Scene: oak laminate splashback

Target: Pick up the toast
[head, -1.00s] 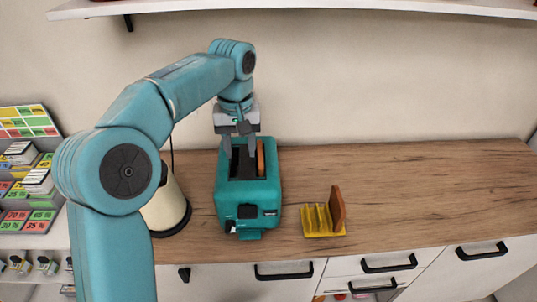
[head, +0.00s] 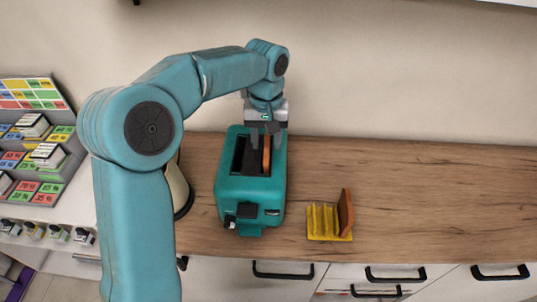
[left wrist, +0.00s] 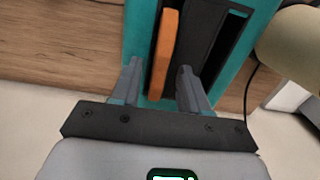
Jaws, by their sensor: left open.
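A brown slice of toast (head: 267,157) stands upright in the right slot of the teal toaster (head: 230,190), its top sticking out. It also shows in the left wrist view (left wrist: 164,48) as an orange-brown slab. My left gripper (head: 266,144) is open above the rear of that slot. In the left wrist view its two fingers (left wrist: 159,72) are on either side of the toast's line, with gaps visible on both sides. The left slot looks empty. A second brown slice (head: 346,210) stands tilted in a yellow rack (head: 330,238) to the right. My right gripper is not in view.
The wooden counter (head: 430,195) is clear to the right of the rack. A cream, dark-based object (head: 178,190) stands left of the toaster, partly hidden by my arm. Shelves with small boxes (head: 40,130) are at far left. A wall lies behind.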

